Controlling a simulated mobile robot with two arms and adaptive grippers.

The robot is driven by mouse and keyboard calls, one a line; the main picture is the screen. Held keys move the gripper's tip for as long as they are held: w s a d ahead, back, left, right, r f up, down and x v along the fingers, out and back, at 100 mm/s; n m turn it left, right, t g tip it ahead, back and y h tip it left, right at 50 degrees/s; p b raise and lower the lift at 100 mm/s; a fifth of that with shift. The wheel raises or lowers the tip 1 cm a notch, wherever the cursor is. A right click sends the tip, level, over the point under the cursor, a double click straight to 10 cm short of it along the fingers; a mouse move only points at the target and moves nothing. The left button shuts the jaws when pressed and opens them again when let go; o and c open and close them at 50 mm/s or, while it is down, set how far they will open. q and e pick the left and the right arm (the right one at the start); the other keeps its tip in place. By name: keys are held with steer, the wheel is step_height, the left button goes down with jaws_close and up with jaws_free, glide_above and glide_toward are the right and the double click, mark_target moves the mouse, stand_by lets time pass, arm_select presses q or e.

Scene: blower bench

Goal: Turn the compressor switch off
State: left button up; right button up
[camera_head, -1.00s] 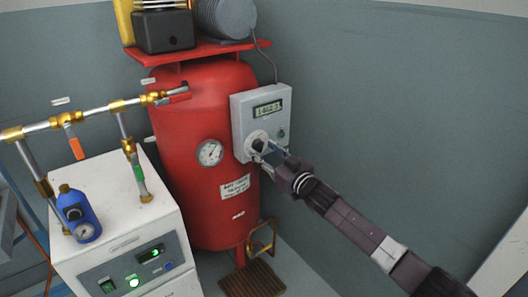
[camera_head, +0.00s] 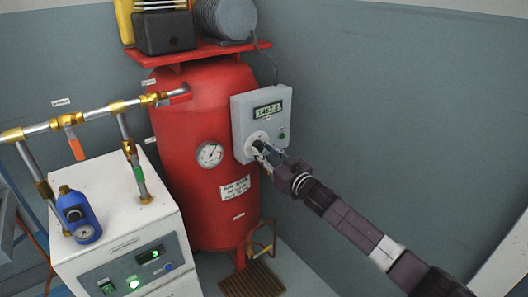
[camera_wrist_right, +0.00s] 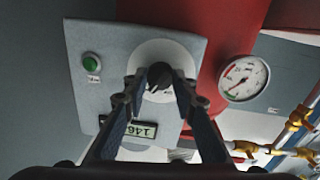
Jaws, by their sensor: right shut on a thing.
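The compressor switch is a dark knob (camera_wrist_right: 158,74) on a round white dial plate (camera_wrist_right: 172,56). It sits on the grey control box (camera_head: 241,103) fixed to the right side of the red compressor tank (camera_head: 190,130). My right gripper (camera_head: 262,149) reaches in from the lower right and is shut on the knob. In the wrist view both fingertips (camera_wrist_right: 160,82) press on opposite sides of the knob and cover part of it. The dial's markings are too small to read. My left gripper is not in view.
The box carries a lit display (camera_head: 268,110) and a green button (camera_wrist_right: 92,62). A pressure gauge (camera_head: 210,154) is on the tank. A white cabinet (camera_head: 115,215) with a blue bottle-shaped unit (camera_head: 77,212) and brass piping (camera_head: 85,115) stands left. Bare wall lies right.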

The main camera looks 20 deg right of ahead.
steer(key=shift+n, duration=0.4)
steer(key=shift+n+p, duration=0.35)
steer(key=shift+n, duration=1.25)
steer(key=shift+f+n, duration=0.1)
steer(key=shift+n, duration=0.8)
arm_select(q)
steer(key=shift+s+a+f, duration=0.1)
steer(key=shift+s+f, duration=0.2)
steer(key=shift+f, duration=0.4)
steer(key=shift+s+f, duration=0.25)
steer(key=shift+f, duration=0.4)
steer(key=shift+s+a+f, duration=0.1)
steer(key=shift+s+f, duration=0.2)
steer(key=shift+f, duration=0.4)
arm_select(e)
steer(key=shift+d+n+y, duration=0.1)
steer(key=shift+n+y, duration=0.3)
steer(key=shift+n, duration=2.7)
steer(key=shift+f, duration=0.1)
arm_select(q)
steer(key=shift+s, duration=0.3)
